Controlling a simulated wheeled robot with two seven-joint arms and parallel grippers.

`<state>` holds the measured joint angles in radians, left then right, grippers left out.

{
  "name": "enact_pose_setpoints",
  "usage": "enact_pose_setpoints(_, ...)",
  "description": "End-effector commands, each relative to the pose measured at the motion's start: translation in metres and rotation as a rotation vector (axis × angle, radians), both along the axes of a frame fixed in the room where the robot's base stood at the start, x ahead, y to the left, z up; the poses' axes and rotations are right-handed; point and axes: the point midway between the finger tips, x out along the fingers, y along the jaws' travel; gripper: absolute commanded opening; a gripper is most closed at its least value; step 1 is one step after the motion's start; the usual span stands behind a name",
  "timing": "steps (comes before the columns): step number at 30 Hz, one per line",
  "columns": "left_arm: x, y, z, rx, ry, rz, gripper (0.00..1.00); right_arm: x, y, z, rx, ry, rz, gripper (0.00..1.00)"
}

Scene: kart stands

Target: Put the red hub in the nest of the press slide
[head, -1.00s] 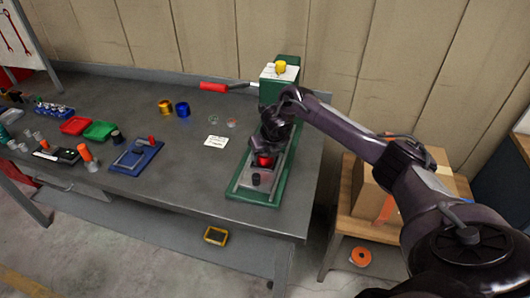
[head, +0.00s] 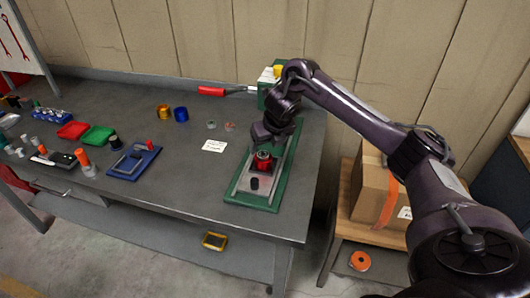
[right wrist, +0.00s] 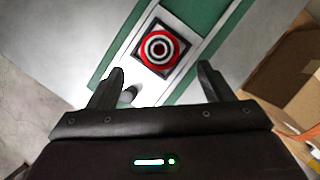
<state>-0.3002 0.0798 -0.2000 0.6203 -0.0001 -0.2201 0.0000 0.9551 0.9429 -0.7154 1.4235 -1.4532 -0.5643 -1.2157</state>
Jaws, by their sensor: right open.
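The red hub (head: 263,162) stands upright on the slide of the green press (head: 232,196). In the right wrist view the red hub (right wrist: 160,49) shows from above as a red ring around pale and dark rings. It lies within the dark square nest (right wrist: 143,60) on the pale slide (right wrist: 123,62); how deep it sits cannot be told. My right gripper (head: 268,135) is just above and behind the hub. In the wrist view its two fingers (right wrist: 160,74) are wide apart and empty, clear of the hub. My left gripper is not in view.
A black knob (head: 254,184) stands on the front of the slide. The red press handle (head: 212,91) reaches left. Yellow (head: 165,111) and blue (head: 181,113) cylinders, a white card (head: 214,146) and a blue fixture (head: 134,163) lie to the left. A cardboard box (head: 377,190) stands right.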

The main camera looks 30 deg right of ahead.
Motion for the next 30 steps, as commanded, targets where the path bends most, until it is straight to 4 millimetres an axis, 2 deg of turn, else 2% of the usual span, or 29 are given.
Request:
enact_pose_setpoints(2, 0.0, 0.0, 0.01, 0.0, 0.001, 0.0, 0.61, -0.004, 0.0, 0.018, -0.003, -0.004, 0.0, 0.74)
enact_pose_setpoints(6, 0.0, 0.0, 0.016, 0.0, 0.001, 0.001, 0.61, -0.01, 0.001, 0.029, -0.002, -0.002, -0.001, 0.74)
enact_pose_setpoints(25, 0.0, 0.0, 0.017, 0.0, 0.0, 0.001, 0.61, -0.013, 0.003, 0.03, 0.001, 0.001, -0.001, 0.74)
enact_pose_setpoints(28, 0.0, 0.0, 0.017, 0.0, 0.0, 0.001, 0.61, -0.011, 0.016, 0.022, 0.014, -0.012, -0.003, 0.74)
enact_pose_setpoints(30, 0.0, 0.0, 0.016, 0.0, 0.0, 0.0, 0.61, -0.008, 0.041, 0.009, 0.044, -0.039, -0.015, 0.74)
